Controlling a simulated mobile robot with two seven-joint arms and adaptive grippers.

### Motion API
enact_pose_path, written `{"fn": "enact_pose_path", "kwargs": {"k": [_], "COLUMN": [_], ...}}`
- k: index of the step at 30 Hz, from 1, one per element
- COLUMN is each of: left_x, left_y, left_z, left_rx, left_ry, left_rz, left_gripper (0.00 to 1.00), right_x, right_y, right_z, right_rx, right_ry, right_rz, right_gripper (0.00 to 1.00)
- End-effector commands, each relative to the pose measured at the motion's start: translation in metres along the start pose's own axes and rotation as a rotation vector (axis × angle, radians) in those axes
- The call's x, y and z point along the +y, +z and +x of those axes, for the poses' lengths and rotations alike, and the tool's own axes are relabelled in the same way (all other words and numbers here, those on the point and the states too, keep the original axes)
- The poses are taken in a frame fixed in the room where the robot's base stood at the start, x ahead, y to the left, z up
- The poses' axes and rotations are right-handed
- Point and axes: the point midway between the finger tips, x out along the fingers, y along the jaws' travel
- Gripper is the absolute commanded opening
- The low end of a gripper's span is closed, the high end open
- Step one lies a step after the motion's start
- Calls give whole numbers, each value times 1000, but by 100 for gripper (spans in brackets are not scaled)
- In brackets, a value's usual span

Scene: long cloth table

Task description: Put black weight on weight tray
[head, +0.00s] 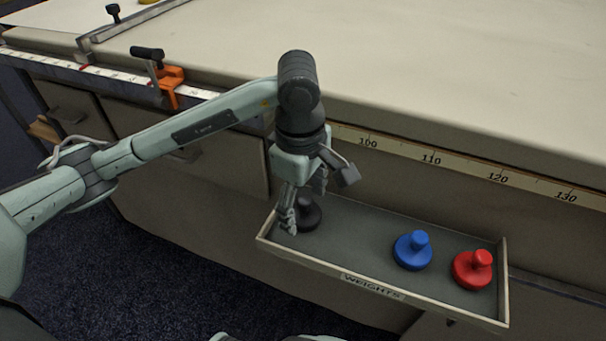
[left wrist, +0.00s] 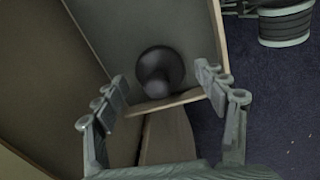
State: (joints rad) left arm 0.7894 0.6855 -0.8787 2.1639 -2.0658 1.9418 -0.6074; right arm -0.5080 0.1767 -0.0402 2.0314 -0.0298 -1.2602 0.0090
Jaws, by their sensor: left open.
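The black weight (head: 309,214) is round with a knob and stands in the left end of the weight tray (head: 420,296), a shallow open tray labelled "WEIGHTS" on the table's front. My left gripper (head: 303,203) is open, pointing down at the tray's left end, and partly covers the black weight in the head view. In the left wrist view the black weight (left wrist: 160,72) lies beyond and between the open fingers of my left gripper (left wrist: 160,92), near the tray's end wall (left wrist: 165,103). Nothing is held. My right gripper is not in view.
A blue weight (head: 412,251) and a red weight (head: 472,269) stand in the right part of the tray. An orange clamp (head: 168,80) sits on the table edge at left. A ruler strip (head: 465,170) runs along the edge. The cloth tabletop (head: 420,75) behind is clear.

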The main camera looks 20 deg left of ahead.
Motion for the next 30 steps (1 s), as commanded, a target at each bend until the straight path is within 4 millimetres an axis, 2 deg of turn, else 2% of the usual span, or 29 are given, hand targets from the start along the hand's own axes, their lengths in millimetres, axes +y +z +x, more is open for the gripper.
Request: {"fn": "enact_pose_path", "kwargs": {"k": [9,15,20,30], "left_x": [2,1,0,0], "left_y": [-1,0,0,0], "left_z": [-72,-101,-109,-109], "left_rx": [3,2,1,1], "left_ry": [8,4,1,1], "left_rz": [1,0,0,0], "left_gripper": [72,72,72,72], "right_x": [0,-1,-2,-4], "right_y": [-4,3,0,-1], "right_z": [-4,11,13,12], "right_rx": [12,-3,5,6], "right_ry": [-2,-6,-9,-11], "right_rz": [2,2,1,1], "right_gripper": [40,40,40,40]}}
